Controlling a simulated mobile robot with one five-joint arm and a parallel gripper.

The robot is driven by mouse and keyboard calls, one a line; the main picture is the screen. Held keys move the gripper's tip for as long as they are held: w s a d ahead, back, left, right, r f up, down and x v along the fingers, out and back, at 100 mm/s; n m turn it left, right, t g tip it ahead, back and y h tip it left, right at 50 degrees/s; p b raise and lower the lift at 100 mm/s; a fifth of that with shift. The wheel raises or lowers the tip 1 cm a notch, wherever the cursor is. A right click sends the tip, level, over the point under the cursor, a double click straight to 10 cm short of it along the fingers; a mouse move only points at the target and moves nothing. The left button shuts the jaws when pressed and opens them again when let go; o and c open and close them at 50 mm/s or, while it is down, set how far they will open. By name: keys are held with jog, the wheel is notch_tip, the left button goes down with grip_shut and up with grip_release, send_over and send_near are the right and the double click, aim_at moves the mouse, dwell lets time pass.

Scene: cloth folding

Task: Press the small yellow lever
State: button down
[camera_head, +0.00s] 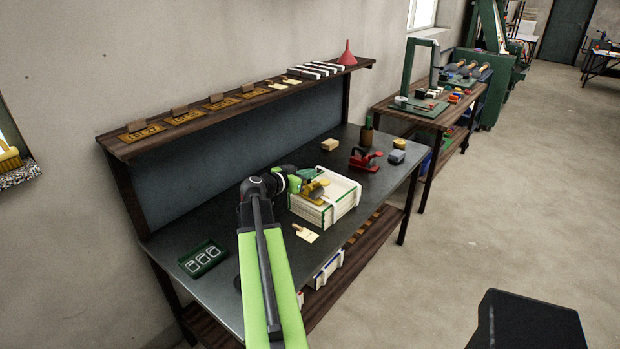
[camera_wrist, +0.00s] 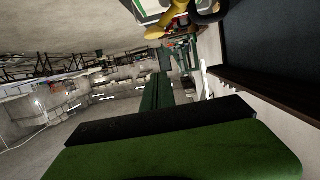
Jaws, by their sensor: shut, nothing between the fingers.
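The small yellow lever (camera_head: 315,188) is part of a yellow and green device on top of a white, green-edged stack (camera_head: 341,198) on the bench. A yellow part, likely the lever, shows at the top edge of the wrist view (camera_wrist: 166,24). My gripper (camera_head: 297,183) is at the left side of the device, close to the lever; whether they touch cannot be told. The gripper is shut and empty, and its fingers also show in the wrist view (camera_wrist: 158,88). My arm and the device hide part of each other's surroundings.
A green tray (camera_head: 202,259) lies at the left on the dark bench (camera_head: 210,290). A cream tag (camera_head: 306,234) lies before the stack. A red tool (camera_head: 365,159), a tan block (camera_head: 330,145) and a grey block (camera_head: 396,157) stand behind. A wooden shelf (camera_head: 200,125) overhangs the bench's back.

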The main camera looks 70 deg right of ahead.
jog(key=s+d+f+b, duration=0.2)
jog(key=d+f+b, duration=0.3)
jog(key=d, duration=0.1)
jog(key=shift+d+f, duration=0.25)
jog(key=shift+f, duration=0.15)
